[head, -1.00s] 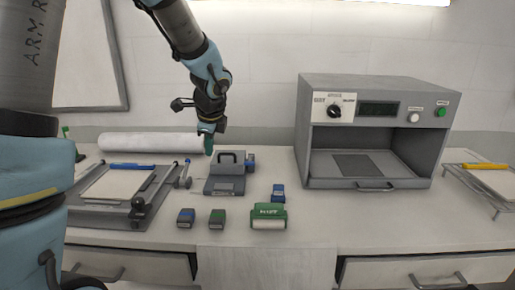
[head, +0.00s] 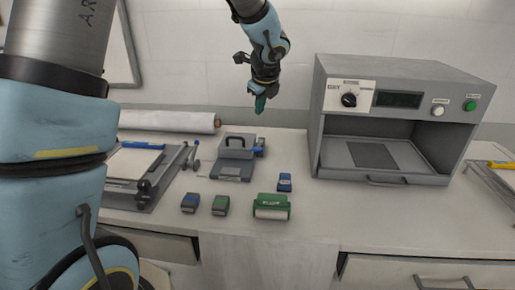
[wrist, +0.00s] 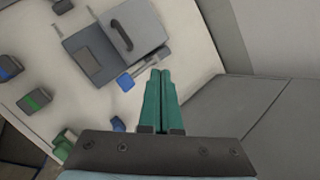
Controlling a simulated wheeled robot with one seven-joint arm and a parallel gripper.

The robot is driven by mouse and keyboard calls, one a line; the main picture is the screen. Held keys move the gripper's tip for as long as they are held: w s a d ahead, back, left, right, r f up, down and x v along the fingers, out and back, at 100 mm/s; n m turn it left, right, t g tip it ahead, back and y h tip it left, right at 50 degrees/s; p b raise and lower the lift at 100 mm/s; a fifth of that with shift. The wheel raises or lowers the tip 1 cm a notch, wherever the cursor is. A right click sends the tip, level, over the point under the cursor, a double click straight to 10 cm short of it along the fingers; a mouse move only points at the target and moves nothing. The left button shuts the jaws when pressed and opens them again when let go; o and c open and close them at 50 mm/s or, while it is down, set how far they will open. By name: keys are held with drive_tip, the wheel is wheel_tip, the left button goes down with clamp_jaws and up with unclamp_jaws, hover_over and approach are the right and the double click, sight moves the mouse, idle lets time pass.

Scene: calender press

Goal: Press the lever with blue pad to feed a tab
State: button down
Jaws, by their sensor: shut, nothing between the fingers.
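The grey tab device (head: 230,170) with a dark arched handle sits on the bench, left of centre. Its lever with the blue pad (head: 259,143) sticks out on its right side; the blue pad also shows in the wrist view (wrist: 125,82), just left of my fingertips. My gripper (head: 260,106) has green fingers, shut and empty, and hangs above and behind the device near the wall. In the wrist view my gripper (wrist: 160,73) points past the device's lever side. The fingers look apart from the pad, though the height gap is hard to judge.
A big grey press (head: 400,125) stands at right. A green box (head: 271,207), a blue block (head: 285,182), and two small blocks, blue-topped (head: 190,203) and green-topped (head: 221,205), lie in front. A white roll (head: 165,122) lies behind. Bench between device and press is clear.

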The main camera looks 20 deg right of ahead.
sight(258, 148)
drive_tip(key=shift+s+a+f+b, duration=0.2)
drive_tip(key=shift+s+f+b, duration=0.1)
drive_tip(key=shift+f+b, duration=1.1)
drive_tip(key=shift+s+a+f+b, duration=0.15)
drive_tip(key=shift+s+f+b, duration=0.2)
drive_tip(key=shift+f+b, duration=1.1)
drive_tip(key=shift+s+a+f+b, duration=0.2)
drive_tip(key=shift+s+f+b, duration=0.1)
drive_tip(key=shift+f+b, duration=1.1)
drive_tip(key=shift+f, duration=0.1)
drive_tip(key=shift+s+f+b, duration=0.1)
drive_tip(key=shift+f+b, duration=0.15)
drive_tip(key=shift+b, duration=0.05)
drive_tip(key=shift+s+a+f+b, duration=0.1)
drive_tip(key=shift+s+f+b, duration=0.05)
drive_tip(key=shift+f+b, duration=0.5)
drive_tip(key=shift+s+a+f+b, duration=0.1)
drive_tip(key=shift+s+f+b, duration=0.05)
drive_tip(key=shift+f+b, duration=0.5)
drive_tip(key=shift+r, duration=0.15)
idle(0.4)
drive_tip(key=shift+w+d+r+p, duration=0.1)
drive_tip(key=shift+w+r+p, duration=0.1)
drive_tip(key=shift+r+p, duration=0.7)
drive_tip(key=shift+w+d+r+p, duration=0.1)
drive_tip(key=shift+w+r+p, duration=0.1)
drive_tip(key=shift+r+p, duration=0.7)
drive_tip(key=shift+f, duration=0.2)
